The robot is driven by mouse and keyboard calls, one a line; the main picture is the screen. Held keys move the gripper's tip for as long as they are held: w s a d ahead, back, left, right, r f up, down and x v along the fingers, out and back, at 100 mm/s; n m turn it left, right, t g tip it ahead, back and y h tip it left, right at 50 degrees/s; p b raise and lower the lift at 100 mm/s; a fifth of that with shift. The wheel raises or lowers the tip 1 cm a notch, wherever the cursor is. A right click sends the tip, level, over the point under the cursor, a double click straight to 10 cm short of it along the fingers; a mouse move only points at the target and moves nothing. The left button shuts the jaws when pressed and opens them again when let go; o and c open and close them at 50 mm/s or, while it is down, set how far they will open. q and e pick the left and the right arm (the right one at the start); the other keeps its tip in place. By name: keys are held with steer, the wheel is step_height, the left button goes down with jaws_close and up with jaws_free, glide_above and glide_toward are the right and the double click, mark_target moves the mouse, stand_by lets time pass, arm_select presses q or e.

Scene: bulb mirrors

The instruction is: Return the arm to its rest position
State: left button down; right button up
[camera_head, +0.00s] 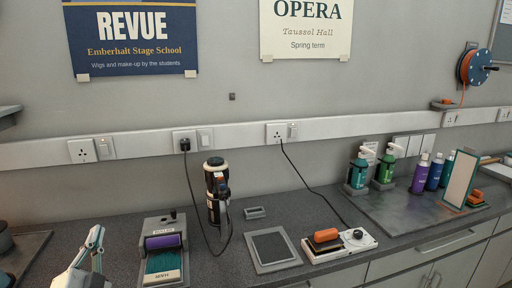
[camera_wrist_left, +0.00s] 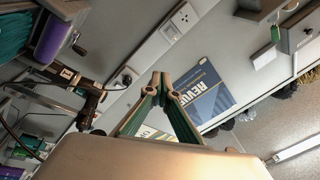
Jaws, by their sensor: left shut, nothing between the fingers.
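My left gripper (camera_head: 95,240) shows at the bottom left of the head view, low over the front of the dark worktop. Its fingers are shut with nothing between them. In the left wrist view the same gripper (camera_wrist_left: 160,82) has its fingertips together, in front of the wall and the blue REVUE poster (camera_wrist_left: 203,92). It touches nothing that I can see. My right gripper is in neither view.
Right of my gripper is a grey holder with a purple roll (camera_head: 163,241). Behind stands a black corded device (camera_head: 214,190). A dark round object (camera_head: 5,240) is far left.

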arm_select(q)
steer(key=s+d+f+g+h, duration=0.1)
steer(key=s+d+f+g, duration=0.1)
steer(key=s+f+g, duration=1.65)
steer(key=s+d+f+n+t+h, duration=0.1)
steer(key=d+f+t+h, duration=0.2)
steer(key=d+f, duration=0.5)
steer(key=s+d+f+n+t+h, duration=0.1)
steer(key=d+f+t+h, duration=0.3)
steer(key=f, duration=0.8)
steer(key=d+n+t, duration=0.1)
steer(key=d+t, duration=0.1)
steer(key=d, duration=0.2)
steer(key=shift+s+f+n, duration=0.25)
steer(key=shift+s+n, duration=0.05)
steer(key=shift+s, duration=0.05)
